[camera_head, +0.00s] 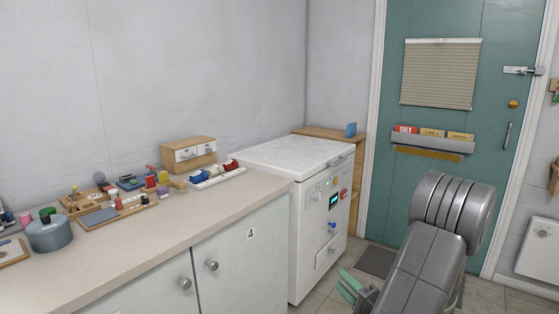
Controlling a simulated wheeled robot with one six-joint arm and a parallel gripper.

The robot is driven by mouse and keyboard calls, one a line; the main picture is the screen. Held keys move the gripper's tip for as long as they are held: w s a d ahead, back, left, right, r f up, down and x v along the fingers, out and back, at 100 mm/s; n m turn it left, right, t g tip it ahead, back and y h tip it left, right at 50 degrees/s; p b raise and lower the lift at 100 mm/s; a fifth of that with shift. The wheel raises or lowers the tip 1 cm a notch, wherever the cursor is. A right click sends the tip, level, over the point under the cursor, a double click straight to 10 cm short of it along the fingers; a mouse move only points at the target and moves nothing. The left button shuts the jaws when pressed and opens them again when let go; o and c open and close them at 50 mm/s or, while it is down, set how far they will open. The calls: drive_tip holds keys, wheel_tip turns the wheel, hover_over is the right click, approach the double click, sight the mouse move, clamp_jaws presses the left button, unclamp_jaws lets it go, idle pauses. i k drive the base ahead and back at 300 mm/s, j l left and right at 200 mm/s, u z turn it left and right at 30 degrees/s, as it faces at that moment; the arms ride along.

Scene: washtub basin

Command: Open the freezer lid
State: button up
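The freezer (312,252) is a white chest standing at the right end of the counter, in the corner by the door. Its white lid (293,154) lies flat and shut on top. A small handle (334,162) shows at the lid's right edge. The freezer's front has a small dark display, knobs and a lower panel. My gripper (350,289) shows only in part at the bottom, with pale green fingers, right of the freezer's front and well below the lid. It is apart from the lid. My grey arm hides much of it, and I cannot tell its opening.
A counter (120,252) with cupboards runs along the left, holding trays, a grey pot (50,233) and a small drawer box (188,153). A low wooden shelf (357,188) stands behind the freezer. A green door (395,200) is at the right. The lid's top is clear.

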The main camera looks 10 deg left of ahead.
sight(298, 158)
drive_tip(key=i+l+u, duration=0.85)
drive_tip(key=l+u, duration=0.15)
drive_tip(key=l, duration=0.25)
drive_tip(key=i+l+u, duration=0.25)
drive_tip(key=l, duration=0.15)
drive_tip(key=i+l, duration=0.15)
drive_tip(key=l, duration=0.35)
drive_tip(key=i+l, duration=0.1)
drive_tip(key=l, duration=0.45)
drive_tip(key=i+l+u, duration=0.1)
drive_tip(key=l, duration=0.4)
drive_tip(key=i+l, duration=0.15)
drive_tip(key=l, duration=0.4)
drive_tip(key=i+l, duration=0.1)
drive_tip(key=l, duration=0.4)
drive_tip(key=i+l+u, duration=0.1)
drive_tip(key=l, duration=0.45)
